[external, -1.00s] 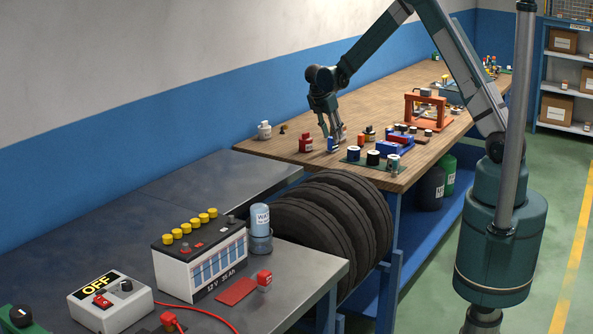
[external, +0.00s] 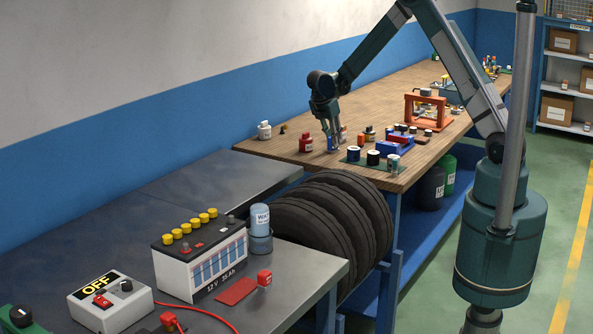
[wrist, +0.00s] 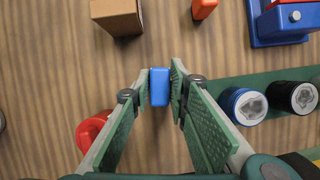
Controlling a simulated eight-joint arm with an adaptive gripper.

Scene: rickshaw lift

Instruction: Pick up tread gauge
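A small blue block-like piece, which looks like the tread gauge (wrist: 159,87), stands between my fingertips in the wrist view. My gripper (external: 333,149) is low over the wooden bench, with one finger on each side of it. In the wrist view, the green finger pads of my gripper (wrist: 160,88) lie very close to both sides of the piece. I cannot tell whether both pads press on it. In the external view the fingers largely hide the piece.
A blue fixture (wrist: 278,25) is farther right. Tyres (external: 345,215) stand beside the bench's near edge.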

